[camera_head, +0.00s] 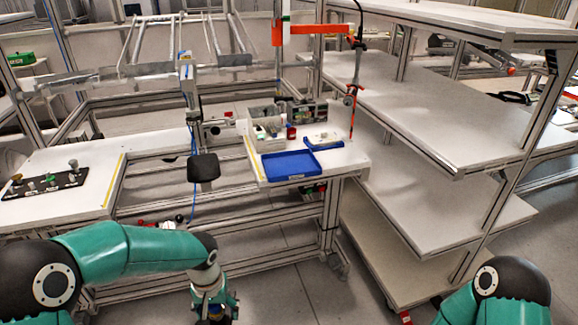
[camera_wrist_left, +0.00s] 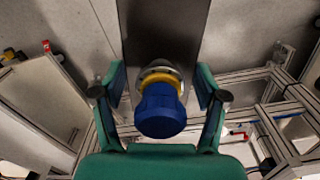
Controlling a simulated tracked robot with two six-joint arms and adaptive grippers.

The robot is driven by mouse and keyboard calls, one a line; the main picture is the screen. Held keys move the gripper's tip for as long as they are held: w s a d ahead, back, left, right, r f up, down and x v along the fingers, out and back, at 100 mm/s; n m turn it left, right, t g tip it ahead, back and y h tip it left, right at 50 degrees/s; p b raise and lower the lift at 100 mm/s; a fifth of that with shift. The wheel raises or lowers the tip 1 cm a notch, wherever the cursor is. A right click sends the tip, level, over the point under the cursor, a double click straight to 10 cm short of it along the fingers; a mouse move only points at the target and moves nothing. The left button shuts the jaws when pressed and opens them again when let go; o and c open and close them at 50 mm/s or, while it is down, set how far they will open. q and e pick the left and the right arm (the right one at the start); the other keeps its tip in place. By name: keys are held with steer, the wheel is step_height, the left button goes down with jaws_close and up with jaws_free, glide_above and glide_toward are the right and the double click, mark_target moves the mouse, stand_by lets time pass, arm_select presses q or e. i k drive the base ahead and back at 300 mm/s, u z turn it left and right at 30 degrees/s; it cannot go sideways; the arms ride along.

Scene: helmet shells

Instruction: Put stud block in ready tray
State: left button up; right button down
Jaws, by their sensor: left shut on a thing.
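My left gripper (camera_head: 214,308) is low at the bottom of the head view, in front of the bench and well short of it.
A black board (camera_head: 45,186) with several studs lies on the left bench. Grey bins (camera_head: 265,118) and a smaller blue tray (camera_head: 321,144) stand behind the empty tray. A shelf rack (camera_head: 450,110) stands at right. A dark pad (camera_head: 203,168) hangs between the benches.

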mark_target(291, 167)
steer(key=i, duration=1.55)
steer(key=u, duration=0.2)
steer(key=k, duration=0.9)
steer(key=z, duration=0.2)
steer(key=i, duration=0.95)
steer(key=u, duration=0.05)
